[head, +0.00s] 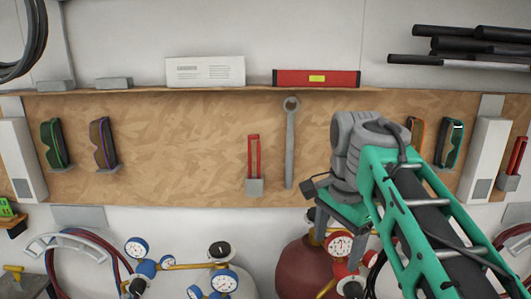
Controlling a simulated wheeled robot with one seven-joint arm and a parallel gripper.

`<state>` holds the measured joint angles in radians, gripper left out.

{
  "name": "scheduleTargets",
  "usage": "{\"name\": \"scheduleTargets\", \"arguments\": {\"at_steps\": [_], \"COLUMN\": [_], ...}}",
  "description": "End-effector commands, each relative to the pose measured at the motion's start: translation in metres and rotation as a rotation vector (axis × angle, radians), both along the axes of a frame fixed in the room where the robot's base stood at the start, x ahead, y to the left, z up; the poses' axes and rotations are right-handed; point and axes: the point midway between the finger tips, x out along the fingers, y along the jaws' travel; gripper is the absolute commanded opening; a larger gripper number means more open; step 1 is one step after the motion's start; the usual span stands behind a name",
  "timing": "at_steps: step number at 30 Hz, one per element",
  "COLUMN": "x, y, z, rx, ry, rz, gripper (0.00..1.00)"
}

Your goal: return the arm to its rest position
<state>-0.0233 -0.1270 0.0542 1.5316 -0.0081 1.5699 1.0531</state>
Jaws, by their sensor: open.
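My arm reaches in from the lower right, with its green link and grey wrist in front of the wooden wall panel (200,150). My gripper (338,230) hangs below the wrist, pointing down, in front of the red gas cylinder and its gauges. It is open, and nothing shows between its fingers, though the wrist and link partly hide it. The arm covers part of the panel's right side and part of an orange-rimmed pair of goggles (415,130).
A wrench (291,140) and a red tool (254,160) hang on the panel left of my wrist. A red level (316,78) lies on the shelf above. Gas regulators (222,281) and the red cylinder (300,268) stand below. Black rods (470,45) stick out at upper right.

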Motion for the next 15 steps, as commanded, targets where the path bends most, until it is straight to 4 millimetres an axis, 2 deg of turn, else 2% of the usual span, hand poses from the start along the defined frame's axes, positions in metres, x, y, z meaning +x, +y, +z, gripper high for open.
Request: {"name": "scheduleTargets", "arguments": {"at_steps": [5, 8, 12, 15], "x": [-0.024, -0.043, -0.076, -0.092], "y": [-0.003, -0.005, -0.007, -0.008], "z": [-0.044, -0.081, -0.147, -0.18], "rx": [-0.036, -0.078, -0.17, -0.229], "ry": [-0.069, -0.127, -0.21, -0.247], "rz": [0.238, 0.436, 0.748, 0.904], "gripper": [0.77, 0.77, 0.77, 0.77]}}
